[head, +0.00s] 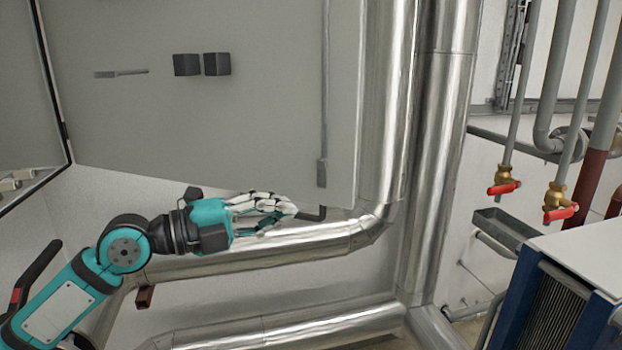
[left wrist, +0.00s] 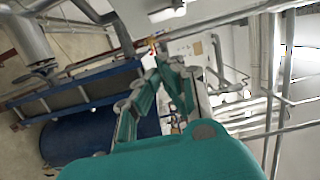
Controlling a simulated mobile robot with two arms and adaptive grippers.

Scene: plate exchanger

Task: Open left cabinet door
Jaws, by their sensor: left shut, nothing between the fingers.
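A large flat grey cabinet door panel (head: 220,125) fills the upper left of the head view. It carries two small black blocks, a short grey bar and a vertical rod (head: 323,100) near its right edge. A dark-edged frame (head: 55,80) borders it on the left; whether the door stands ajar I cannot tell. My left gripper (head: 292,208) is shut and empty at the panel's lower right edge, close to the rod's lower end. Contact there is unclear. The left wrist view shows its fingers (left wrist: 163,55) but not the panel clearly. My right gripper is not in view.
Shiny insulated pipes (head: 390,120) run vertically beside the panel and horizontally (head: 270,255) below and behind my left gripper. Red-handled valves (head: 504,187) hang at the right. A blue-framed plate exchanger (head: 545,300) stands at the lower right.

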